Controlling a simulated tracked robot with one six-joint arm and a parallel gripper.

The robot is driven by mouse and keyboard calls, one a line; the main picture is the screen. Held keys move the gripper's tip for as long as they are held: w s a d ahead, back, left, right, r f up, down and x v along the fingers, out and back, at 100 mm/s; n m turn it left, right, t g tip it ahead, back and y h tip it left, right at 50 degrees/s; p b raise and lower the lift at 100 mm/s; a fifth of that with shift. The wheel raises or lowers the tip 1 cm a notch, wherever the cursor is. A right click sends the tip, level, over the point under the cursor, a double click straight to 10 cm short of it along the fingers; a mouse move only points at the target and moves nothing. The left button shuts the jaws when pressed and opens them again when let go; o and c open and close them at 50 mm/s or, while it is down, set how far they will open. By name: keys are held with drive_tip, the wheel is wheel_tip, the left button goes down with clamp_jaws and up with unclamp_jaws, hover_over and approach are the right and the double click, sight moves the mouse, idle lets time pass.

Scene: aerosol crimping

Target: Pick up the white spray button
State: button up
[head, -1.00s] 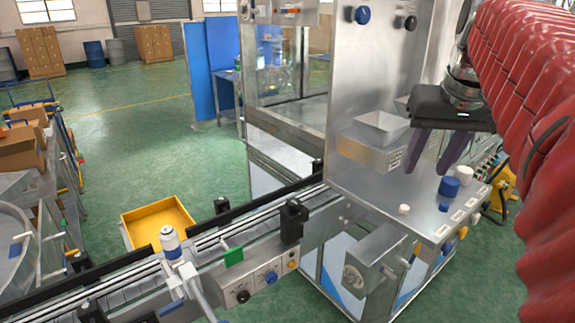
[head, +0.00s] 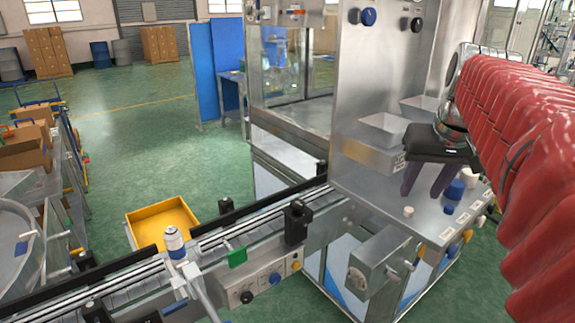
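The small white spray button (head: 408,211) stands on the steel shelf of the machine, near the shelf's left front part. My gripper (head: 419,195) points down over the shelf with its two dark fingers spread apart and nothing between them. In the picture, the left fingertip is just above the white button. The right finger is further right, towards the blue caps. I cannot tell the exact height of the fingertips above the shelf.
A large blue cap (head: 455,189), a small blue piece (head: 448,208) and a white cap (head: 472,179) stand right of the gripper. Steel bins (head: 383,130) are behind it. A conveyor (head: 220,235) carrying a can (head: 174,242) runs at left, beside a yellow tray (head: 160,221).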

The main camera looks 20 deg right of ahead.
sight(409, 209)
drive_tip(key=shift+w+d+f, duration=0.1)
drive_tip(key=shift+w+f, duration=0.1)
drive_tip(key=shift+f, duration=0.3)
drive_tip(key=shift+f, duration=0.1)
drive_tip(key=shift+x, duration=2.55)
drive_tip(key=shift+c, duration=0.4)
clamp_jaws()
